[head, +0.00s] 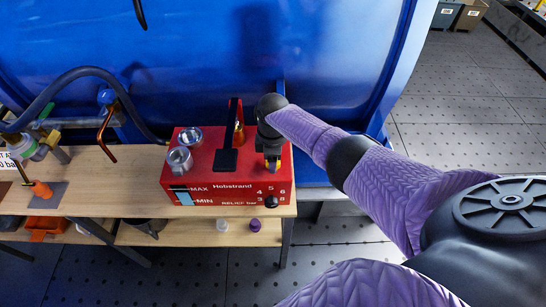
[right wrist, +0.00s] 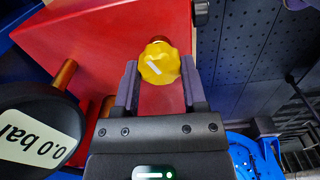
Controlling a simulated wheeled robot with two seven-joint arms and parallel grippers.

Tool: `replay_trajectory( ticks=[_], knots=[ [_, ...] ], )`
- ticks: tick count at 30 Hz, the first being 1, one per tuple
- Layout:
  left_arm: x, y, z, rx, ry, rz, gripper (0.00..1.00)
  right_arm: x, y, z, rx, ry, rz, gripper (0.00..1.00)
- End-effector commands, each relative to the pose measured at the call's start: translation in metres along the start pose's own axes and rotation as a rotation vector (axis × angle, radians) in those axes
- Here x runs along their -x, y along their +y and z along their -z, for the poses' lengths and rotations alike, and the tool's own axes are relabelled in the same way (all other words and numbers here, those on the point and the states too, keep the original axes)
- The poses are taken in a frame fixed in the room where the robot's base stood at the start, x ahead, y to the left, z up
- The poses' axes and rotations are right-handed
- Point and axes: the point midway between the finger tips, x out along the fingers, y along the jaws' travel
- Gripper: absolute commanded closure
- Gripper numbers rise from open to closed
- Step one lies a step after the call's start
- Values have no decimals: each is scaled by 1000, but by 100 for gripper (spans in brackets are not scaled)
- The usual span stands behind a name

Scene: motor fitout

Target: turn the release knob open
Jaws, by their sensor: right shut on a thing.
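The release knob (right wrist: 160,63) is a yellow, lobed knob with a short white line on its face. In the right wrist view it sits between the two fingers of my right gripper (right wrist: 158,75), which is shut on it. The white line lies slanted in that view. In the head view my right gripper (head: 272,162) points down over the right part of the red unit (head: 222,191) and mostly hides the knob. My left gripper is not in view.
The red unit stands on a wooden bench (head: 128,185) before a blue tank (head: 180,65). Two metal cups (head: 180,159) are on its left top. A small black knob (head: 270,201) is on its front. A gauge (right wrist: 40,130) reading 0.0 bar is near my right gripper.

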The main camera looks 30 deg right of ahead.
Motion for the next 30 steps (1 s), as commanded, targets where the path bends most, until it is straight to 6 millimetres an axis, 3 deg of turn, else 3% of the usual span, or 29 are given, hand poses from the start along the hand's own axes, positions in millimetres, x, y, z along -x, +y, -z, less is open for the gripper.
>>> replay_trajectory(
  ticks=[9,26,27,30],
  knots=[
    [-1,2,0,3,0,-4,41,0,0,0,110,1,0,100],
    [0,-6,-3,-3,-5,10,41,0,0,0,133,1,0,100],
    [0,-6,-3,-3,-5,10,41,0,0,0,133,1,0,37],
    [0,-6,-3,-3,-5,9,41,0,0,0,133,1,0,16]
  ],
)
